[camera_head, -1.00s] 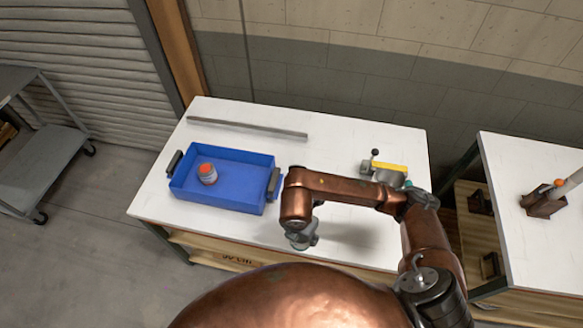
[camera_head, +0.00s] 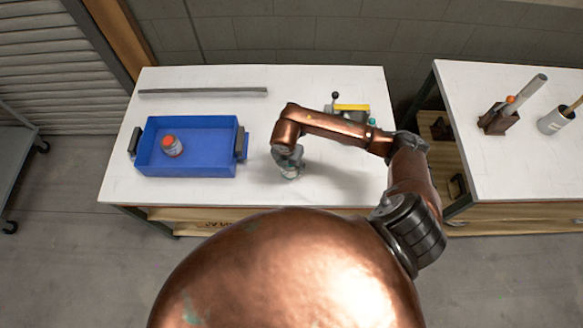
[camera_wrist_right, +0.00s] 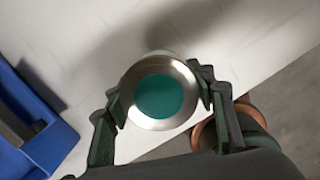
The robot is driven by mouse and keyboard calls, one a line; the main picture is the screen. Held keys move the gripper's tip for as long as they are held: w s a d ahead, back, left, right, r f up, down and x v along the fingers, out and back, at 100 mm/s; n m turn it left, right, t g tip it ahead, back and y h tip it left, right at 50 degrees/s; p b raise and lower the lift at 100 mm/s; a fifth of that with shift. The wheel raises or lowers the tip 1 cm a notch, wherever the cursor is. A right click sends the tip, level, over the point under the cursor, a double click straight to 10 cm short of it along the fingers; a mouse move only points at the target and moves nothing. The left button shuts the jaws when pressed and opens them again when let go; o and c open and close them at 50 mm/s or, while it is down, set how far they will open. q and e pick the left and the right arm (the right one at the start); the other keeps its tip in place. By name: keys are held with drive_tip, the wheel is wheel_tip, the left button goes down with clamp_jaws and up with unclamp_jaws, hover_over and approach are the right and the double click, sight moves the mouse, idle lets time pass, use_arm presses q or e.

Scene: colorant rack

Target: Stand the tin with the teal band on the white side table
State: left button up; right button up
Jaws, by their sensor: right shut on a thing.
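A round metal tin with a teal disc on its top (camera_wrist_right: 158,98) sits between the fingers of my right gripper (camera_wrist_right: 160,103) in the right wrist view; its side band is not visible there. In the head view my right gripper (camera_head: 290,166) points down over the front middle of a white-topped table (camera_head: 190,193), right of a blue tray. I cannot tell whether the tin touches the tabletop. A second white-topped table (camera_head: 500,165) stands to the right, across a gap. My left gripper is not in view.
The blue tray (camera_head: 215,124) holds a tin with an orange-red top (camera_head: 172,146). A grey bar (camera_head: 203,92) lies behind it. A yellow-handled clamp (camera_head: 352,108) stands at the back right.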

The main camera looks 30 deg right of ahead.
drive_tip(key=shift+w+d+f, duration=0.15)
drive_tip(key=shift+d+f, duration=0.1)
drive_tip(key=shift+f, duration=0.15)
drive_tip(key=shift+f+p, duration=0.35)
drive_tip(key=shift+f, duration=1.2)
drive_tip(key=shift+f, duration=0.15)
drive_tip(key=o, duration=1.4)
drive_tip(key=r, duration=0.4)
drive_tip(key=a+r, duration=0.1)
drive_tip(key=r, duration=0.3)
drive_tip(key=s+r+b, duration=0.1)
drive_tip(key=r, duration=0.3)
drive_tip(key=shift+a+r, duration=0.15)
drive_tip(key=shift+a, duration=0.1)
